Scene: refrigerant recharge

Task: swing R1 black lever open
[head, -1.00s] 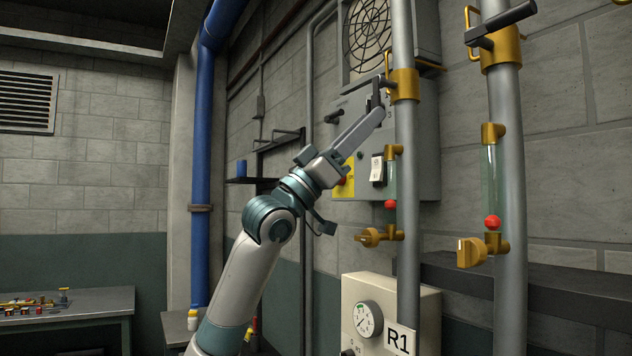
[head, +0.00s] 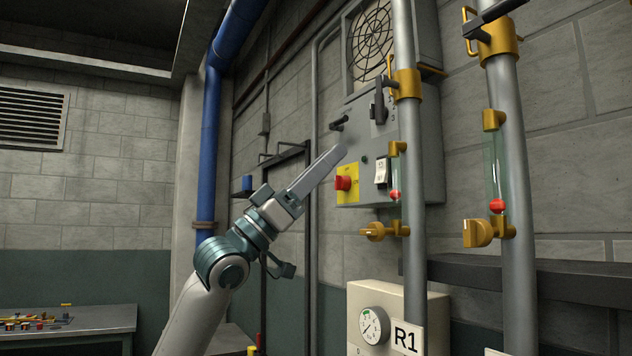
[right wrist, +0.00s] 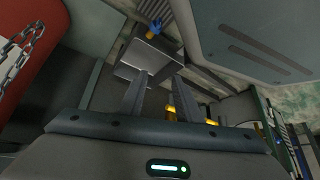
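The R1 pipe (head: 403,40) carries a brass valve collar (head: 407,84) in the head view. Its black lever (head: 387,79) shows as a short dark piece at the collar's left, apparently foreshortened against the grey panel. My left gripper (head: 340,152) is below and left of it, clear of the lever, pointing up and right. Its fingers overlap as one grey bar, so their gap is hidden. My right gripper (right wrist: 158,88) shows only in the right wrist view, its two fingers apart with nothing clearly held between them.
A grey electrical panel (head: 430,150) with a red knob (head: 343,183) stands behind the R1 pipe. A second pipe (head: 508,130) at right has its own black lever (head: 497,18). Sight glasses, brass valves and a gauge box (head: 362,300) are nearby. A bench (head: 90,322) stands at lower left.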

